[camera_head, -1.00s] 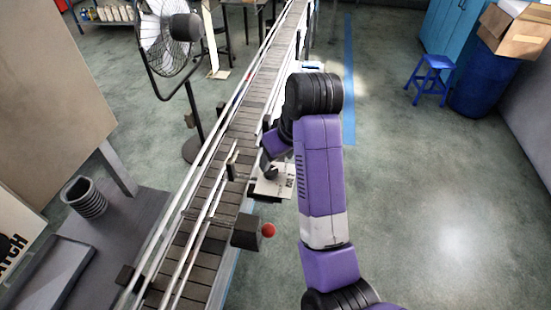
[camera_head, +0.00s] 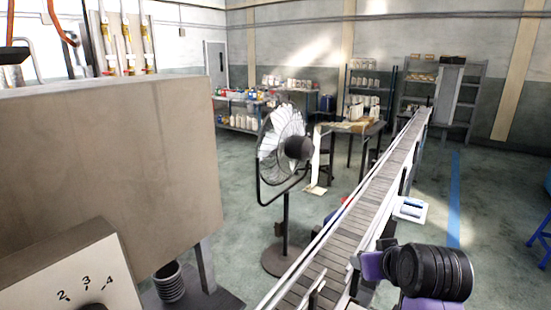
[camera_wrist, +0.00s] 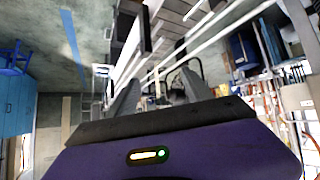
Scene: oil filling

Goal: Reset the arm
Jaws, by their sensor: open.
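My purple arm with its black joint shows at the lower right of the head view, beside the conveyor (camera_head: 335,240). My gripper is hidden or cut off there. In the wrist view my gripper (camera_wrist: 160,92) shows two grey fingers spread apart, with nothing held between them. The wrist picture is tilted, and conveyor rails (camera_wrist: 200,45) run past beyond the fingers.
A black stand fan (camera_head: 285,150) stands left of the conveyor. A large grey-brown machine panel (camera_head: 110,170) with a numbered dial plate (camera_head: 75,280) fills the left. Loaded shelves (camera_head: 365,90) line the back. A blue stool (camera_head: 541,235) is at the right edge.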

